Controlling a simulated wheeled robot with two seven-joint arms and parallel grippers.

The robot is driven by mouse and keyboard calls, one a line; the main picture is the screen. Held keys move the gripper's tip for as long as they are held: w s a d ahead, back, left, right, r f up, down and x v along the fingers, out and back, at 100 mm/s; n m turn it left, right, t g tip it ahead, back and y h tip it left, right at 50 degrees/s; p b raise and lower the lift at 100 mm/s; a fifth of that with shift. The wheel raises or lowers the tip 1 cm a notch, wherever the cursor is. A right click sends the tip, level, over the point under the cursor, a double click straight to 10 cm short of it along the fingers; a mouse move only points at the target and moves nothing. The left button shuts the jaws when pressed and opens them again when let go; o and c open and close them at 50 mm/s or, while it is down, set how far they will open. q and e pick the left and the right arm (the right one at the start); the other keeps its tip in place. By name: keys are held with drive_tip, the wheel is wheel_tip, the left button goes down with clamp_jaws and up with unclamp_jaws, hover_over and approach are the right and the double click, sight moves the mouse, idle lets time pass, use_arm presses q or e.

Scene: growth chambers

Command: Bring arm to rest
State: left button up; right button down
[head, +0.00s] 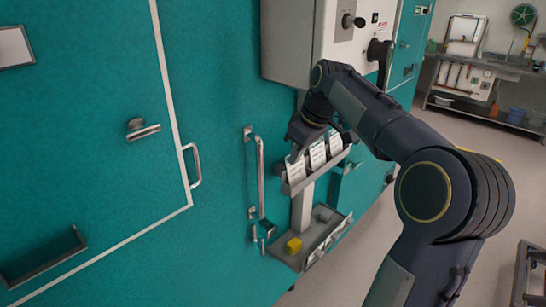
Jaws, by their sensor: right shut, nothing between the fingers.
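My right arm (425,190) comes in from the lower right and bends at a raised elbow toward the teal wall. My right gripper (294,155) points down at the upper shelf of a small wall rack, close to the leftmost white card. It is shut and appears empty; its fingertips are small and dark, so I cannot tell whether they touch the card. Several white cards (317,155) stand tilted in the rack's upper shelf (318,170). My left gripper is not in view.
A grey control box (290,45) with dark knobs juts out above the rack. A vertical metal handle (261,180) is left of the rack. A metal bench (490,65) stands at the far right; the floor between is open.

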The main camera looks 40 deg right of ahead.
drive_tip(key=shift+s+r, duration=0.15)
drive_tip(key=shift+s, duration=0.05)
drive_tip(key=s+a+f+m+y, duration=0.1)
drive_tip(key=s+a+f+m, duration=0.1)
drive_tip(key=s+a+f, duration=0.5)
drive_tip(key=s+a+f+m+t+y, duration=0.1)
drive_tip(key=s+a+f+m, duration=0.2)
drive_tip(key=s+a+f, duration=0.4)
drive_tip(key=s+a, duration=0.7)
drive_tip(key=shift+s+a+f+t, duration=0.15)
drive_tip(key=shift+s+f+t, duration=0.15)
drive_tip(key=shift+s, duration=0.1)
